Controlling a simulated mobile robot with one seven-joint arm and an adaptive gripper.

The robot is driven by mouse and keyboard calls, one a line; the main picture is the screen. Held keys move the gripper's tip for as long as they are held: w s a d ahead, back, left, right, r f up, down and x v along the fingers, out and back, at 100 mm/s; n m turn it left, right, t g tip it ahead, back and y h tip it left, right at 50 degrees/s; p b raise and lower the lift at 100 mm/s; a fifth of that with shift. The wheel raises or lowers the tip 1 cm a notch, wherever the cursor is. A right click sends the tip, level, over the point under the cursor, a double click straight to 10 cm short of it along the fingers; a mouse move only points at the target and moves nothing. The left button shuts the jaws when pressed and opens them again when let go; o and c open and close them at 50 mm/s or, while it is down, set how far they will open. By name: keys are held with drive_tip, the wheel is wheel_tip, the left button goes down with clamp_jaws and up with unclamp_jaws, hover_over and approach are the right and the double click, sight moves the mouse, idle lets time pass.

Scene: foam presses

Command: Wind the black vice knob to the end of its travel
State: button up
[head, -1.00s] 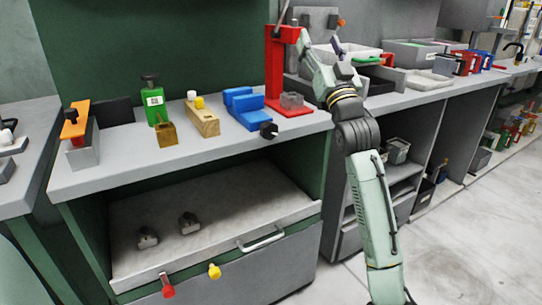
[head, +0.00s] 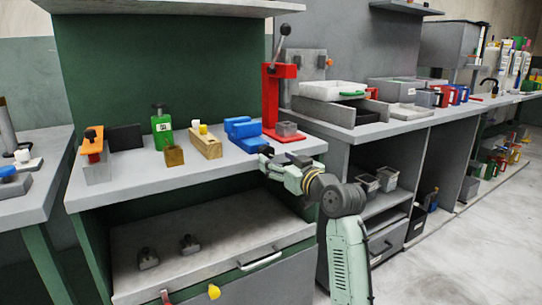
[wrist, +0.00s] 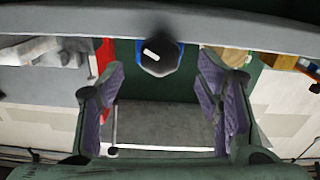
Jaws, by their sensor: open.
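The blue vice (head: 243,129) stands on the front part of the workbench in the head view. Its black knob (wrist: 158,58) faces me in the wrist view, with a white mark on it and a little blue of the vice behind. In the head view the knob is largely hidden by or merges with my gripper (head: 266,164), which is at the bench's front edge. My gripper is open in the wrist view (wrist: 160,75), its fingers either side of the knob's line with a clear gap on both sides. I cannot tell whether the fingertips reach the knob.
A red press (head: 270,108) stands close to the right of the vice.

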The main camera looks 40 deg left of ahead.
sight(268, 154)
drive_tip(key=shift+x, duration=2.05)
drive_tip(key=shift+c, duration=0.4)
drive_tip(key=c, duration=1.1)
